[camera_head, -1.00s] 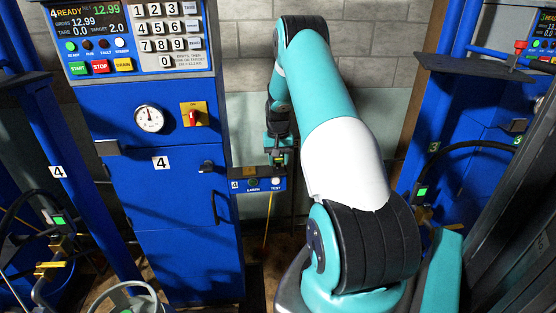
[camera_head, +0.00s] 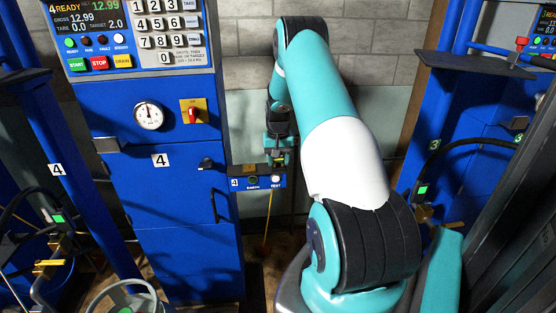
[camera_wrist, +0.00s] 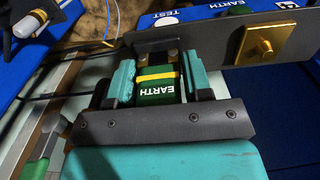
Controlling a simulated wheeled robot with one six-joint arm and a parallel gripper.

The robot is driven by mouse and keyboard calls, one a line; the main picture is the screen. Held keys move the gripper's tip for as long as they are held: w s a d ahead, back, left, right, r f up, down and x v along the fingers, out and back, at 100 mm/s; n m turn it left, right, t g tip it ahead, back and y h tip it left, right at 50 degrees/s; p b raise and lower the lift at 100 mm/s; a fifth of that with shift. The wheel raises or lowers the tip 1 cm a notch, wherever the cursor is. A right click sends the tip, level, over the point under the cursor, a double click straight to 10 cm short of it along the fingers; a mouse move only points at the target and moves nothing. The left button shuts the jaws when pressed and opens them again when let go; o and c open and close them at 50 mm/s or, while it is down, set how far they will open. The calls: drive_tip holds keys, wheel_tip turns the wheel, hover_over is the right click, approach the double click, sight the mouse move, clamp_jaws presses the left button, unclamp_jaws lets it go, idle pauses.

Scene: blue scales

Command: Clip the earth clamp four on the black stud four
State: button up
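The earth clamp (camera_wrist: 158,88) is a green block with a yellow band and the word EARTH. In the wrist view it sits between the two teal and black fingers of my gripper (camera_wrist: 158,80), which is shut on its sides. Dark jaw-like parts stick out past the clamp's far end, beside a dark metal plate. I cannot make out a black stud there, nor tell whether the clamp touches one. In the head view my gripper (camera_head: 279,158) is above the blue box marked 4, EARTH and TEST (camera_head: 262,183); the clamp is mostly hidden there.
The dark plate carries a square brass fitting (camera_wrist: 260,43), right of the clamp. The blue scale cabinet marked 4 (camera_head: 165,215) stands left of my gripper. Station 3 (camera_head: 480,180) stands right. Dark cables (camera_wrist: 60,96) run at the left of the wrist view.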

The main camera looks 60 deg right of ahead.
drive_tip(key=o, duration=0.3)
drive_tip(key=shift+o, duration=0.2)
drive_tip(key=shift+r, duration=0.1)
wheel_tip(320, 180, up, 17)
drive_tip(key=b, duration=0.3)
drive_tip(key=shift+b, duration=0.3)
drive_tip(key=shift+r, duration=0.1)
